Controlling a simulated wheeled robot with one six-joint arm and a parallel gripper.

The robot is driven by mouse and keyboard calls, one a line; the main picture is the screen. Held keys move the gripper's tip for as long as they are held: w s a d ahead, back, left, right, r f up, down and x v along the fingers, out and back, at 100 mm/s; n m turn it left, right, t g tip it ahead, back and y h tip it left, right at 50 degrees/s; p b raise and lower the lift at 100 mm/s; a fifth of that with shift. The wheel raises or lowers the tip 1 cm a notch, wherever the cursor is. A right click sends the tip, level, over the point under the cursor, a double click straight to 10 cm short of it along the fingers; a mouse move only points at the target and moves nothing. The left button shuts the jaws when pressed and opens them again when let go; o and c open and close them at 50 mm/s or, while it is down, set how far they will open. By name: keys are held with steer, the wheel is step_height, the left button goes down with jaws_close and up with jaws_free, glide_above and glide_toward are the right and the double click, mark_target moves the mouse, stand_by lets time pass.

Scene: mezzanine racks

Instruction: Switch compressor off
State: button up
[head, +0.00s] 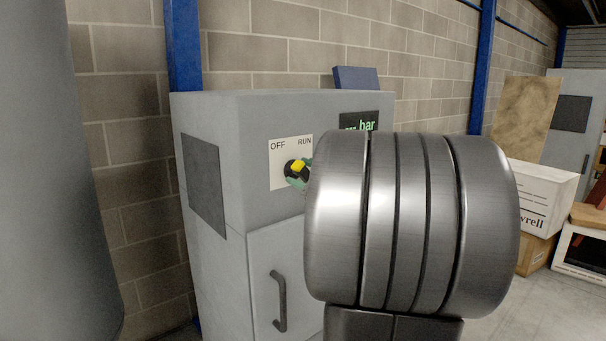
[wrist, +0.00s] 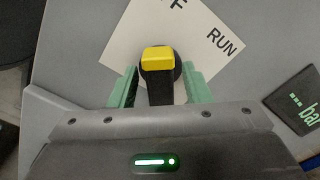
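The compressor (head: 215,160) is a tall grey cabinet against the wall. Its front carries a white plate (head: 279,180) marked OFF and RUN, also in the wrist view (wrist: 125,45). A black rotary switch with a yellow tip (head: 298,167) is mounted on the plate. In the wrist view the switch's yellow tip (wrist: 158,58) points up the picture, towards the partly cropped OFF lettering rather than RUN. My gripper (wrist: 160,85) has its green fingers on either side of the switch handle, with visible gaps. In the head view my wrist hides most of the gripper.
A dark display (head: 366,124) reading "bar" is right of the plate. A vertical handle (head: 279,302) is on the cabinet's lower door. White and brown boxes (head: 540,185) stand at the right. A blue post (head: 182,50) rises behind the cabinet.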

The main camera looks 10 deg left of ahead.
steer(key=v, duration=1.3)
steer(key=shift+s+d, duration=0.25)
steer(key=shift+d, duration=0.05)
steer(key=shift+w+a, duration=0.1)
steer(key=x, duration=1.3)
steer(key=shift+w+a, duration=0.2)
